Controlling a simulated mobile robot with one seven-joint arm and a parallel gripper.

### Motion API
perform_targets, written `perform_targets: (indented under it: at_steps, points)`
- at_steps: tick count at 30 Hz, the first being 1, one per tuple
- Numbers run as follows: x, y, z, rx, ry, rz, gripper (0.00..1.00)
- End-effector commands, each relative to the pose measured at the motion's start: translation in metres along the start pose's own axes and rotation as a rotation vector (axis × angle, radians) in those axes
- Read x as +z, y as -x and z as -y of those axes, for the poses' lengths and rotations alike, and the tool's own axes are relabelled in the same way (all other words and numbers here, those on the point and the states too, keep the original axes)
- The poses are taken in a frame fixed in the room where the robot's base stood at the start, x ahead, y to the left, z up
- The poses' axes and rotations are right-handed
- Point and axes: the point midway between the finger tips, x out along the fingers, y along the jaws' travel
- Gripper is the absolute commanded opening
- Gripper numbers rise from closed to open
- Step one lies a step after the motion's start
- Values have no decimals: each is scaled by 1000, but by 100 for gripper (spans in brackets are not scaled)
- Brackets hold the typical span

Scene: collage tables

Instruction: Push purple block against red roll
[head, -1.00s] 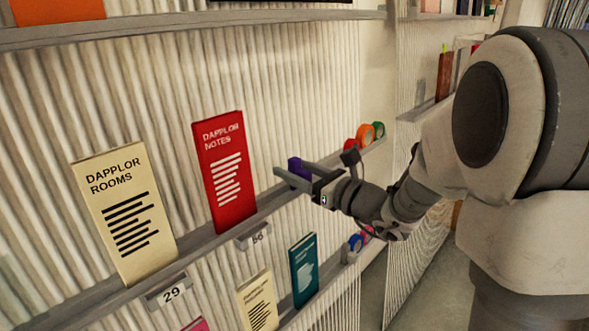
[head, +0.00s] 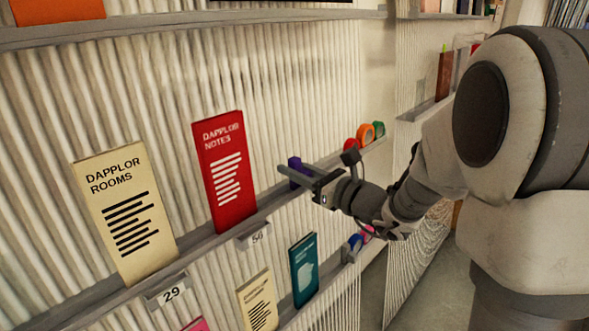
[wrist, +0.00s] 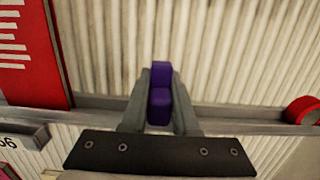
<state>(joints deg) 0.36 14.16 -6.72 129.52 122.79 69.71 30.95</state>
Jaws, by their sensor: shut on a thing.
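The purple block (head: 296,172) is at the shelf ledge, between the red "Dapplor Notes" booklet and the rolls. In the wrist view the purple block (wrist: 160,95) is between the two fingers of my gripper (wrist: 160,92), which is shut on it. In the head view my gripper (head: 298,177) reaches in from the right and hides part of the block. The red roll (head: 351,145) stands farther right on the same ledge. It also shows at the right edge of the wrist view (wrist: 304,110), apart from the block.
An orange roll (head: 366,134) and a green roll (head: 379,129) stand beyond the red roll. The red booklet (head: 224,172) leans left of my gripper. The ledge (wrist: 245,114) between block and red roll is clear. A lower shelf holds a teal booklet (head: 303,270).

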Motion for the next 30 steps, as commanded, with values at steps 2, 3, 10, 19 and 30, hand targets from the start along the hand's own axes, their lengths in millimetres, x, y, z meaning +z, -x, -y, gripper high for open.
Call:
perform_targets:
  at_steps: [2, 3, 10, 19, 30]
  points:
    - [0, 0, 0, 0, 0, 0, 0]
    - [0, 0, 0, 0, 0, 0, 0]
    - [0, 0, 0, -1, 0, 0, 0]
    - [0, 0, 0, -1, 0, 0, 0]
    - [0, 0, 64, -4, 3, 3, 0]
